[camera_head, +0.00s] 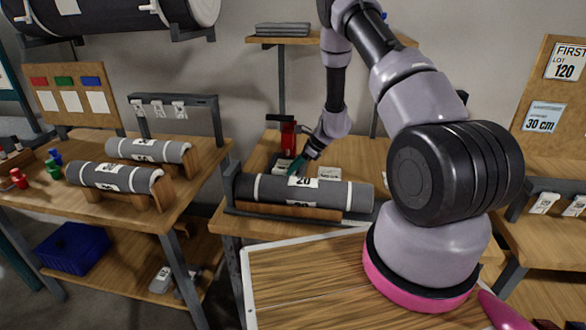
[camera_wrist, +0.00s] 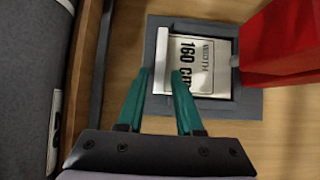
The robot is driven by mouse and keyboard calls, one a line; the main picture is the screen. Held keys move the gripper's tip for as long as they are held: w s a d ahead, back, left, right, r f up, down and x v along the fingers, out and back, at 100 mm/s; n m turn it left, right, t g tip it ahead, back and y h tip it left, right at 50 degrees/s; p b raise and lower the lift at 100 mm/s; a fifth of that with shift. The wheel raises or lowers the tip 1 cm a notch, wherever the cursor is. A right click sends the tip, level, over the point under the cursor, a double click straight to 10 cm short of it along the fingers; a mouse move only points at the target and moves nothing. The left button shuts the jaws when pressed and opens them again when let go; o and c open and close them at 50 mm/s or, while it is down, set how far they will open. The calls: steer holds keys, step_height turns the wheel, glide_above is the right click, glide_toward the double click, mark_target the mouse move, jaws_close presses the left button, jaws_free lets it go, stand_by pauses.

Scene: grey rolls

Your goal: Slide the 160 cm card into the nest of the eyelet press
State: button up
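The 160 cm card (camera_wrist: 205,68) lies face up within the dark grey square nest (camera_wrist: 249,100) of the red eyelet press (camera_wrist: 285,48), in the wrist view. A pale strip runs along the card's left side. The teal fingertips of my gripper (camera_wrist: 161,73) stand apart at this strip, with part of it between them. Whether they press on it I cannot tell. In the head view the red press (camera_head: 288,132) stands on the middle bench, and my gripper (camera_head: 297,166) is low beside it, behind the grey roll. The card is too small to read there.
A grey roll (camera_head: 335,192) lies in a cradle along the front of the middle bench, close to my gripper. Another pale card (camera_head: 329,173) lies right of the press. More rolls (camera_head: 112,177) rest on the left bench.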

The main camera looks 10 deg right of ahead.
steer(key=shift+o, duration=0.3)
steer(key=v, duration=1)
steer(key=s+a+r+n, duration=0.1)
steer(key=s+r+n, duration=0.25)
steer(key=r, duration=0.55)
steer(key=s+a+r+n, duration=0.2)
steer(key=s+r+n, duration=0.15)
steer(key=r, duration=0.55)
steer(key=s+a+r+n, duration=0.15)
steer(key=s+r, duration=0.25)
steer(key=r, duration=0.5)
steer(key=s+d+r+n+t+h, duration=0.1)
steer(key=s+r+n, duration=0.4)
steer(key=s, duration=0.5)
steer(key=s+d+r+n+t+h, duration=0.2)
steer(key=s+r+n, duration=0.3)
steer(key=s, duration=0.5)
step_height(320, 180, up, 2)
steer(key=shift+s+r+t+h, duration=0.15)
steer(key=shift+r+t+h, duration=0.05)
steer(key=shift+t+h, duration=0.6)
